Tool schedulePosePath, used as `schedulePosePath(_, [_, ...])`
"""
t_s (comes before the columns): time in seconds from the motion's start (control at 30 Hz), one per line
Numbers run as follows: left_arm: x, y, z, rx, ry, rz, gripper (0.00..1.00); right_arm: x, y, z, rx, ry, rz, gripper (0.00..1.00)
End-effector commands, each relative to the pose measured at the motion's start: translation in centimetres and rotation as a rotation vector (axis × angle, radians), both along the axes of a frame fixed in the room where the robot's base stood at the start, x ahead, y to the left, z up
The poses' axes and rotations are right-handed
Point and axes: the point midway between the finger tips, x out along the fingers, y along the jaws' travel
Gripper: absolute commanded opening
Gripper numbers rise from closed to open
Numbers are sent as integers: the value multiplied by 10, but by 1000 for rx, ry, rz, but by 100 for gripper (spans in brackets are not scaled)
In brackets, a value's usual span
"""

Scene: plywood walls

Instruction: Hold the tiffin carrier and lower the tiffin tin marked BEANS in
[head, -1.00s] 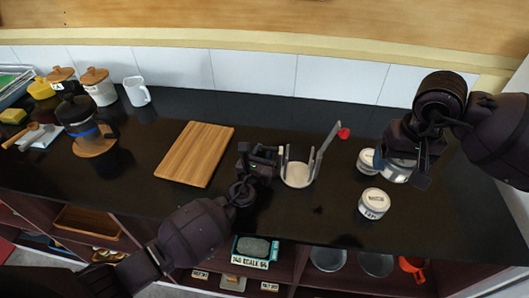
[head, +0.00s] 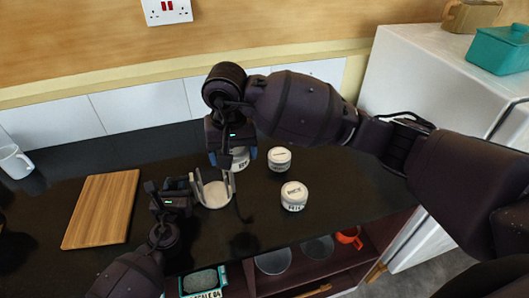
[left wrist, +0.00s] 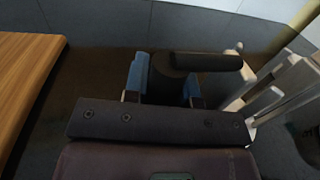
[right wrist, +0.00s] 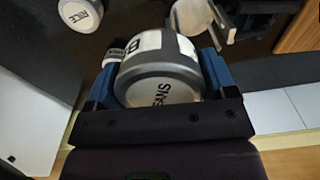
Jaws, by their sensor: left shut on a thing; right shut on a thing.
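The white tiffin carrier (head: 212,196) stands on the dark counter with its uprights raised; it also shows at the right of the left wrist view (left wrist: 268,92). My left gripper (head: 176,194) is at its left side, shut on its dark handle (left wrist: 205,62). My right gripper (head: 232,150) is shut on the grey-and-white tin (head: 240,158), which reads BEANS in the right wrist view (right wrist: 162,80). In the head view the tin appears just behind and above the carrier, outside its uprights. Its exact height is hard to tell.
Two closed tins stand to the right, one at the back (head: 279,159) and one in front (head: 294,196), marked RICE in the right wrist view (right wrist: 80,14). A wooden board (head: 102,208) lies left. A white fridge (head: 425,75) stands at the right. The shelf below holds bowls.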

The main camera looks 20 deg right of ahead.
Motion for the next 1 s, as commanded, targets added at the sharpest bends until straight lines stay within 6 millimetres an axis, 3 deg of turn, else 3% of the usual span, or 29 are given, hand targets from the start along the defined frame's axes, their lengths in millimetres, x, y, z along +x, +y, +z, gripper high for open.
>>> schedulePosePath(0.2, [0, 0, 0, -1, 0, 0, 0, 23, 48, -9, 4, 14, -277, 47])
schedulePosePath(0.43, [0, 0, 0, -1, 0, 0, 0, 43, 79, -29, 7, 23, -695, 47])
schedulePosePath(0.57, [0, 0, 0, -1, 0, 0, 0, 51, 80, -42, 11, 26, -935, 47])
schedulePosePath(0.73, [0, 0, 0, -1, 0, 0, 0, 63, 63, -56, 20, 28, -1229, 47])
schedulePosePath(1.0, [0, 0, 0, -1, 0, -1, 0, 65, 56, -58, 34, 32, -1457, 47])
